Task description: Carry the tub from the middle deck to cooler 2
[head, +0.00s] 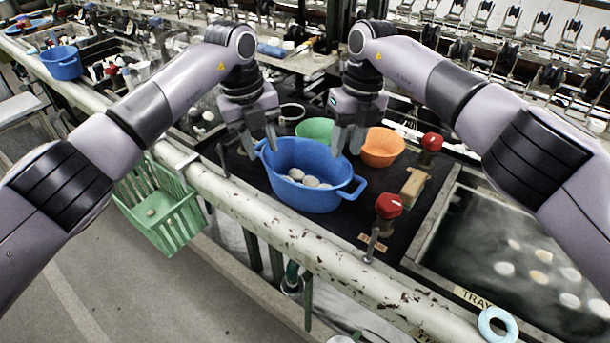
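The blue tub (305,197) stands upright on the dark deck (245,172) in the middle and holds several whitish cocoons. It has a loop handle at its left end and another at its right end. My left gripper (261,150) is at the tub's left end, fingers apart, by the left handle; I cannot tell if it touches. My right gripper (346,147) is over the tub's far right rim, fingers apart, with nothing seen between them. It is apart from the right handle. I cannot make out a label for cooler 2.
A green bowl (314,128) and an orange bowl (382,148) stand behind the tub. Red knobs (389,205) are to its right. A basin with floating cocoons (540,278) is at the right. A green basket (160,215) hangs at the front rail (290,245). Another blue tub (62,63) is far left.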

